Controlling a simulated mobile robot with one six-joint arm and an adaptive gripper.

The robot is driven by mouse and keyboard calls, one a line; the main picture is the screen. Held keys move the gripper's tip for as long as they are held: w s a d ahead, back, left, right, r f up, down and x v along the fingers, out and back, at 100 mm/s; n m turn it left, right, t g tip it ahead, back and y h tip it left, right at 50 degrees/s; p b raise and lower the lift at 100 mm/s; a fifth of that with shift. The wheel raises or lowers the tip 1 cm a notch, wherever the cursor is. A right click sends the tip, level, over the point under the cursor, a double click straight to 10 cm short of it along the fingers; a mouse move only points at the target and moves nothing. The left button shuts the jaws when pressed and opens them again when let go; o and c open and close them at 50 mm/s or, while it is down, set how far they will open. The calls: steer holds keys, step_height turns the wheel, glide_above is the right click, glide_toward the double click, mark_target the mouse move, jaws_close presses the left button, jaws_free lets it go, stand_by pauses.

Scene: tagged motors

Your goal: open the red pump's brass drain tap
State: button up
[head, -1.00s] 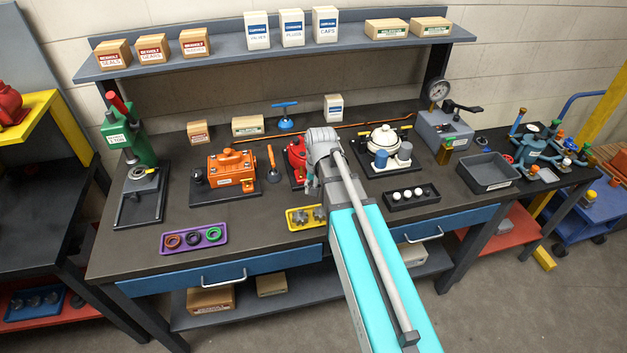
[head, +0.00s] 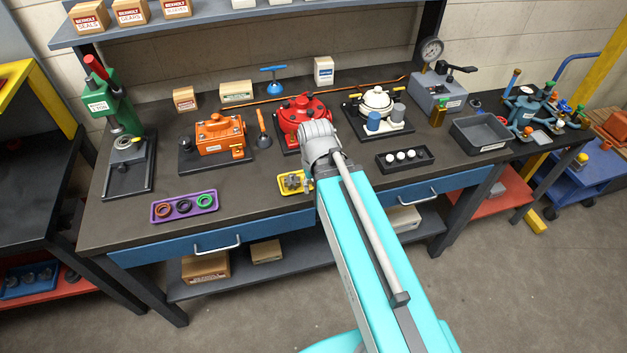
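The red pump (head: 302,107) sits on a dark base plate near the middle of the bench, with dark knobs on its top. Its upper body shows; my wrist covers part of its front right side. The end of my arm is just in front of the pump, above the bench. My gripper is mostly hidden behind the wrist and arm, and its fingers cannot be made out.
An orange pump (head: 220,137) stands left and a cream pump (head: 377,101) right. A yellow tray (head: 284,190) with metal parts lies close by my wrist. A black tray (head: 404,160) with white balls lies right. Bare bench shows between orange pump and purple tray (head: 184,206).

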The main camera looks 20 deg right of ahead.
stand_by(0.4)
step_height(320, 180, up, 7)
steer(key=m+y+p, duration=0.2)
steer(key=p, duration=0.5)
glide_above(292, 137)
steer(key=d, duration=0.3)
steer(key=shift+s+a+r, duration=0.1)
steer(key=shift+a, duration=0.05)
steer(key=a+f+b, duration=0.1)
steer(key=f+b, duration=0.8)
steer(key=a+f+b, duration=0.1)
steer(key=f+b, duration=0.3)
steer(key=shift+w+a+f+b, duration=0.2)
steer(key=shift+a+f+b, duration=0.1)
steer(key=shift+a+b, duration=0.05)
steer(key=shift+c, duration=0.3)
jaws_close()
